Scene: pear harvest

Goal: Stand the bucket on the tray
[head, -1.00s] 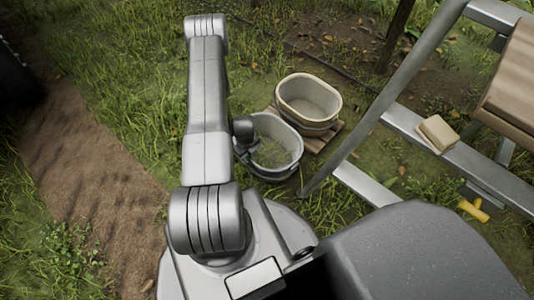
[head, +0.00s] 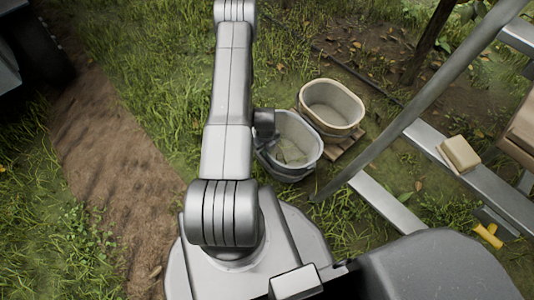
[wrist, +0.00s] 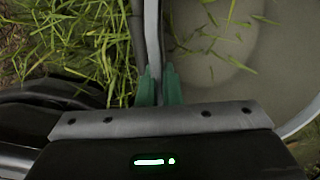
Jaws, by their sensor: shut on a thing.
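A grey oval bucket (head: 307,137) is beside my arm in the head view, apparently upright. Its wall and inside fill the right of the wrist view (wrist: 222,75). My gripper (wrist: 158,88) has its green fingertips closed on either side of the bucket's rim. In the head view the fingertips are hidden behind the dark wrist. A slatted wooden tray (head: 346,149) lies just behind and right of the bucket, mostly covered by a cream bucket (head: 333,122) above it. I cannot tell how far the grey bucket's base is off the ground.
A metal ladder-like frame (head: 390,205) slants along the right, with a pale block (head: 460,154) on it and a yellow object (head: 488,236) near it. Grass surrounds the buckets. A bare dirt path (head: 110,170) runs on the left. A thin trunk (head: 427,40) stands at the back.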

